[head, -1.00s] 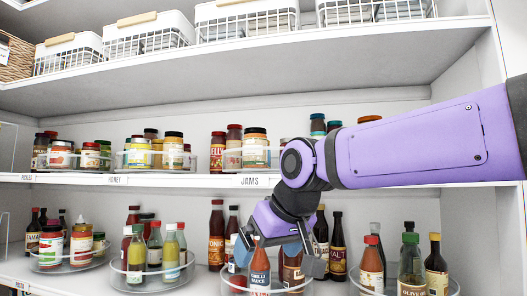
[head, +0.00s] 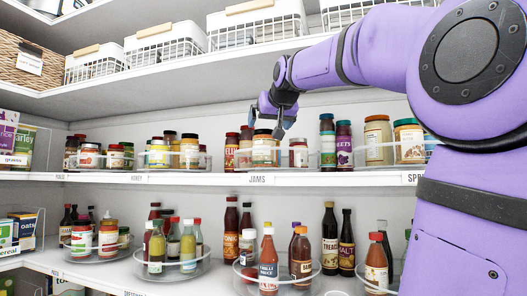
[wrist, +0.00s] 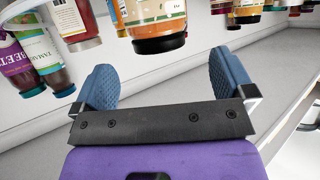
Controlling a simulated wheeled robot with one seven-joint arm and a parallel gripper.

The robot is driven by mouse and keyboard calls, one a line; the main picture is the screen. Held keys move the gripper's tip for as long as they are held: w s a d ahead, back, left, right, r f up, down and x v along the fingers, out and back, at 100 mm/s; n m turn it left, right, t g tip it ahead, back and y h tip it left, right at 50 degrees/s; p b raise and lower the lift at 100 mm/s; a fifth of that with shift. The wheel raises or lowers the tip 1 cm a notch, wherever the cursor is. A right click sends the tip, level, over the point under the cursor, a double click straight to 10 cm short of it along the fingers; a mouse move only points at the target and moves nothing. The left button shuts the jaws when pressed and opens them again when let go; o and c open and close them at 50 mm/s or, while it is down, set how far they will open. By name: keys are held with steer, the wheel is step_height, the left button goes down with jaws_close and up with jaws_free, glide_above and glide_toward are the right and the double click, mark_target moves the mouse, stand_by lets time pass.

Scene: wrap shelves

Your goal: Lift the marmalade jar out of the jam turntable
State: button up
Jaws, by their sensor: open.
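A squat orange jar with a dark lid (head: 263,151), likely the marmalade though I cannot read its label, stands upright on the clear jam turntable (head: 250,164) above the JAMS label. In the wrist view this jar (wrist: 157,18) appears upside down, its lid toward my gripper. My gripper (head: 267,124) is open and empty, just above the jar's lid. In the wrist view the blue fingertips (wrist: 166,78) are spread apart and the lid lies just beyond them, not between them. Part of the turntable is hidden behind its jars.
A red jar with a pale lid (head: 298,154) stands close on the right, and dark red jars (head: 231,152) on the left. The upper shelf with wire baskets (head: 258,25) hangs above my arm. Sauce bottles (head: 268,265) fill the shelf below.

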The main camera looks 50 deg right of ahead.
mark_target(264, 133)
steer(key=x, duration=0.6)
steer(key=shift+w+d, duration=0.25)
steer(key=shift+d, duration=0.05)
steer(key=shift+r, duration=0.1)
steer(key=c, duration=1.7)
